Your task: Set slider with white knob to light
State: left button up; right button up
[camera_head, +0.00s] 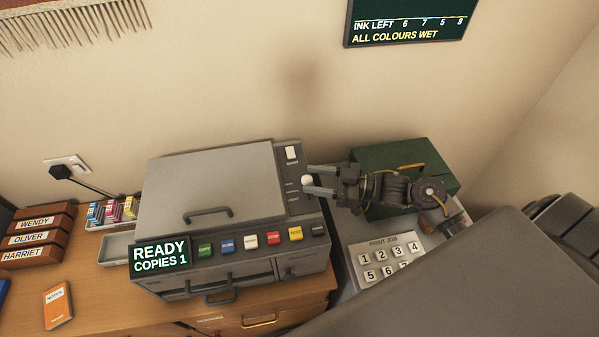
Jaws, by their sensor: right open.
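The slider's white knob (307,181) is on the right-hand panel of the grey copier (215,180). Small marks run beside it, too small to read. My right gripper (309,180) reaches in from the right. Its two fingers are open, one on the far side and one on the near side of the knob. I cannot tell whether they touch it. The fingers and the gripper body hide part of the slider track. The copier's display (160,255) reads "READY COPIES 1". My left gripper is not in view.
A white switch (292,153) sits above the knob, and coloured buttons (250,240) line the copier's front. A green box (400,160) stands behind my right gripper. A "PRINT JOB" keypad (385,243) lies below it. My own grey body fills the lower right.

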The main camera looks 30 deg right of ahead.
jog(key=shift+p+x, duration=0.45)
jog(key=shift+x, duration=1.75)
grip_shut()
